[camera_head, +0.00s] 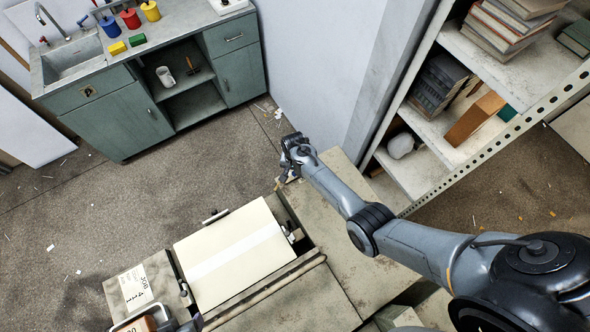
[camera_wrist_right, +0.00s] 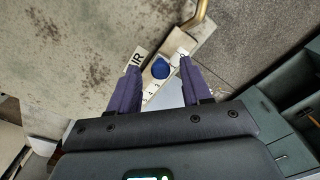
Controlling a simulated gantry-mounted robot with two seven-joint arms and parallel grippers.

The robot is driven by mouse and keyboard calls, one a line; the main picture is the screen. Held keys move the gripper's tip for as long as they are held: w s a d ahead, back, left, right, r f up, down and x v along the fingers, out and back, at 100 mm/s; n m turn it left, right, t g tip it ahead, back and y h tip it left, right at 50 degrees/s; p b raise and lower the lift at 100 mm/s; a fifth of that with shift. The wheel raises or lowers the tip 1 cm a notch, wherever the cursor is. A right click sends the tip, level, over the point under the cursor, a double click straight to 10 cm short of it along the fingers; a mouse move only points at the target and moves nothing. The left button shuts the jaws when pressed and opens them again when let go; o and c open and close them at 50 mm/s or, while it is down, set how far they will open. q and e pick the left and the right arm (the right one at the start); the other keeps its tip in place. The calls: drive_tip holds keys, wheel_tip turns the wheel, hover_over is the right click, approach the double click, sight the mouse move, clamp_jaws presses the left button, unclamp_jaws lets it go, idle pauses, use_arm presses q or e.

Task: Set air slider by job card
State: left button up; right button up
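My right gripper (camera_wrist_right: 161,62) is open, with its two purple fingers spread. The air slider's round blue knob (camera_wrist_right: 160,69) shows between the fingers, with space on both sides. The knob sits on a pale scale strip (camera_wrist_right: 152,87) with printed numbers; a label ending in "IR" is partly hidden by the left finger. In the head view my right gripper (camera_head: 289,172) hangs at the far end of the feeder, and the knob cannot be made out there. The white job card (camera_head: 135,287) lies at the feeder's near left, its print sideways and only partly readable.
A stack of pale board (camera_head: 230,252) with a whiter band lies on the feeder. A brass pipe (camera_wrist_right: 205,12) bends near the scale's far end. A shelf unit (camera_head: 425,125) stands right; a green sink cabinet (camera_head: 120,115) stands at the back left. Open floor lies between.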

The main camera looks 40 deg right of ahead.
drive_tip(key=shift+r, duration=0.5)
wheel_tip(320, 180, up, 10)
drive_tip(key=shift+p, duration=0.4)
drive_tip(key=shift+f, duration=0.1)
